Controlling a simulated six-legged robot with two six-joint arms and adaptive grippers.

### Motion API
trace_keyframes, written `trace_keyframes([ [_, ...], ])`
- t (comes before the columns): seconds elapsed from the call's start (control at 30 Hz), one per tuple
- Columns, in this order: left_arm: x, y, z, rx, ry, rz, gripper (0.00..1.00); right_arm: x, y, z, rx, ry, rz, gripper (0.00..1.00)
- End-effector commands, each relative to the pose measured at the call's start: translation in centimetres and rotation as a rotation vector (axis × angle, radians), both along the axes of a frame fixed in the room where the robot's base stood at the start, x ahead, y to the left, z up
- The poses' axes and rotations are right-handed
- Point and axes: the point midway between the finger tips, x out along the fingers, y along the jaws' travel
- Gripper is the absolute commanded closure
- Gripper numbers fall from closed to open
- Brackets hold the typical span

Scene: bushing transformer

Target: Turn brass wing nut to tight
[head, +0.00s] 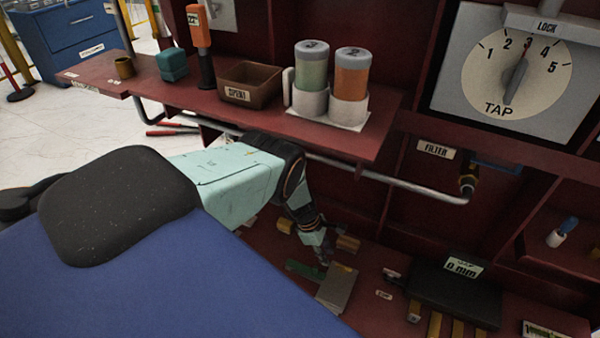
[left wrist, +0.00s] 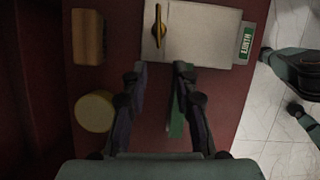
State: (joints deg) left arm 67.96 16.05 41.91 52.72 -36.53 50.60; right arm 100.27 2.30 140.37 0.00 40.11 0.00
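The brass wing nut (left wrist: 159,27) sits on a pale grey plate (left wrist: 205,34) in the left wrist view, its wings lying roughly up and down the picture. A green label reading EARTH (left wrist: 246,44) is at the plate's right end. My left gripper (left wrist: 161,67) is open and empty, its two fingertips at the plate's near edge with the wing nut ahead of them. In the head view my left gripper (head: 323,252) hangs down over the lower shelf beside the grey plate (head: 338,290); the wing nut cannot be made out there. My right gripper is not in view.
A round yellowish piece (left wrist: 94,112) and a brown block (left wrist: 88,37) lie left of the fingers. A green strip (left wrist: 176,122) shows between the fingers. Above my arm, the upper shelf (head: 225,110) and a metal pipe (head: 400,187) limit room. A dark box (head: 455,295) stands right.

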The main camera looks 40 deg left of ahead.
Motion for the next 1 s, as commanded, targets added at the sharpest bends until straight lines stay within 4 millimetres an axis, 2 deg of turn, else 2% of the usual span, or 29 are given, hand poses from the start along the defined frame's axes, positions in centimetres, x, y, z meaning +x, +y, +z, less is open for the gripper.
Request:
trace_keyframes([
  [0.03,-0.4,1.2,0.0,0.001,0.000,0.004,0.72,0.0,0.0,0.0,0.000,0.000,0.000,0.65],
  [0.2,-1.6,4.4,0.0,0.002,-0.001,0.004,0.72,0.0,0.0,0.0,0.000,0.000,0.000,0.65],
  [0.4,-2.6,6.9,0.0,0.000,-0.001,0.000,0.72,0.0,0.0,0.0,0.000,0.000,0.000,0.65],
  [0.53,-2.9,7.6,0.0,0.000,-0.002,-0.001,0.72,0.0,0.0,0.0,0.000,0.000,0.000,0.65],
  [0.8,-2.9,7.7,0.0,0.000,-0.002,-0.001,0.72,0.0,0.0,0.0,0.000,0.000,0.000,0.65],
  [1.0,-3.0,7.7,0.0,-0.001,-0.001,-0.002,0.56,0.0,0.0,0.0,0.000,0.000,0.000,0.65],
])
